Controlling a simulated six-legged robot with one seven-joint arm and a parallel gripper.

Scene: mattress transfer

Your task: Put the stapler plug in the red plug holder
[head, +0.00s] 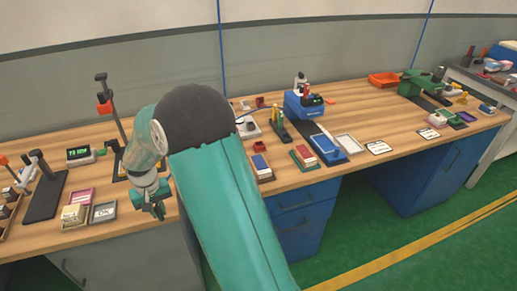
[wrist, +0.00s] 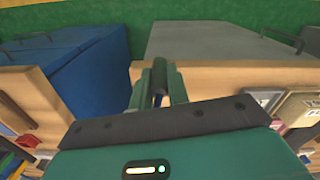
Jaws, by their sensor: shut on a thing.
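My gripper (head: 158,208) is low over the front edge of the wooden bench, at the left in the head view. In the wrist view, my gripper (wrist: 160,92) points past the bench edge, its green fingers close around a dark, narrow piece (wrist: 160,75). I cannot tell for sure that this piece is the stapler plug. A small red block (head: 260,147) sits on the bench right of my arm, and another small dark red piece (head: 260,102) lies farther back. I cannot tell which is the red plug holder.
The wooden bench (head: 370,105) carries a blue machine (head: 303,104), a blue tray (head: 329,149), a red tray (head: 383,79) and a green machine (head: 420,82). A black stand (head: 45,190) and card boxes (head: 77,207) stand near my gripper. Green floor is free in front.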

